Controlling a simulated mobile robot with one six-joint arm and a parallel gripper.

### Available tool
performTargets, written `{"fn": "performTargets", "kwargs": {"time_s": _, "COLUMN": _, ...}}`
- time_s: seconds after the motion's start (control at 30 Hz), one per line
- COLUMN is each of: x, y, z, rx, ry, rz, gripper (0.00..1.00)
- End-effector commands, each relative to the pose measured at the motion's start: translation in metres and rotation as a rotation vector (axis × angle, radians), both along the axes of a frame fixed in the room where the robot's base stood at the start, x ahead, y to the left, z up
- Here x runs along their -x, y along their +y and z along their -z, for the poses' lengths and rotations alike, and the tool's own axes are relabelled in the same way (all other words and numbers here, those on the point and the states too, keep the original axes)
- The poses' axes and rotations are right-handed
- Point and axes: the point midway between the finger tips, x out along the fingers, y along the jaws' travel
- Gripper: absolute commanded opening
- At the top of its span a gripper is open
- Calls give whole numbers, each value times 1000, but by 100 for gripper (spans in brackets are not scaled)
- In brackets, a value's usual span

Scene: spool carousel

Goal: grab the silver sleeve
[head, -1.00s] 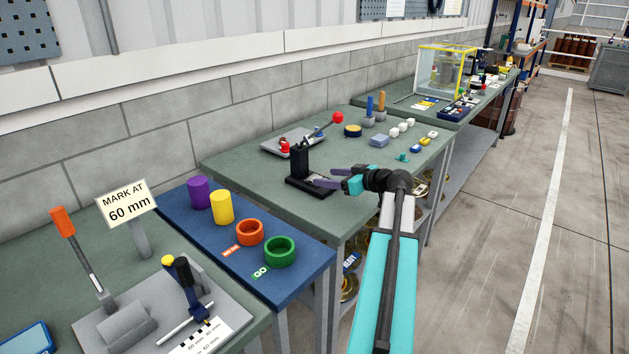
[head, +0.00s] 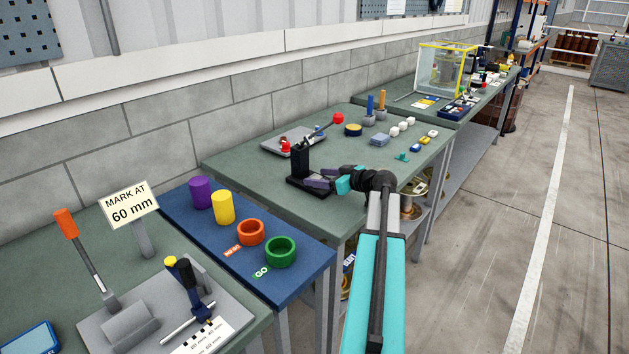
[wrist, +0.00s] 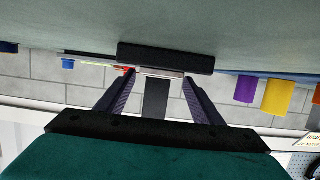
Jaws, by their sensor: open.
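I cannot clearly make out a silver sleeve. A black stand (head: 300,162) with an upright post and flat base is on the green middle bench. In the wrist view, which is upside down, its dark post (wrist: 155,100) shows between my fingers, with a thin pale strip (wrist: 160,73) by the base; I cannot tell what the strip is. My gripper (head: 312,178) is open, its purple fingers level and pointing at the stand from the right. In the wrist view my gripper (wrist: 159,80) has its fingers apart either side of the post, with nothing visibly held.
A grey plate with red-knobbed parts (head: 288,142) lies behind the stand. A blue board (head: 225,250) at the left carries purple (head: 200,193), yellow (head: 222,208), orange (head: 250,232) and green (head: 281,252) pieces. Small blocks (head: 415,145) and pots sit farther along. The bench front is bare.

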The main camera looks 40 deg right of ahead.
Motion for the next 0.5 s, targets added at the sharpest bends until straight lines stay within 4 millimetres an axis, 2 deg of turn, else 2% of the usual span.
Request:
{"fn": "performTargets", "kwargs": {"time_s": 0.07, "x": 0, "y": 0, "z": 0, "rx": 0, "ry": 0, "rz": 0, "gripper": 61}}
{"fn": "performTargets", "kwargs": {"time_s": 0.33, "x": 0, "y": 0, "z": 0, "rx": 0, "ry": 0, "rz": 0, "gripper": 17}}
{"fn": "performTargets", "kwargs": {"time_s": 0.4, "x": 0, "y": 0, "z": 0, "rx": 0, "ry": 0, "rz": 0, "gripper": 14}}
{"fn": "performTargets", "kwargs": {"time_s": 0.5, "x": 0, "y": 0, "z": 0, "rx": 0, "ry": 0, "rz": 1, "gripper": 14}}
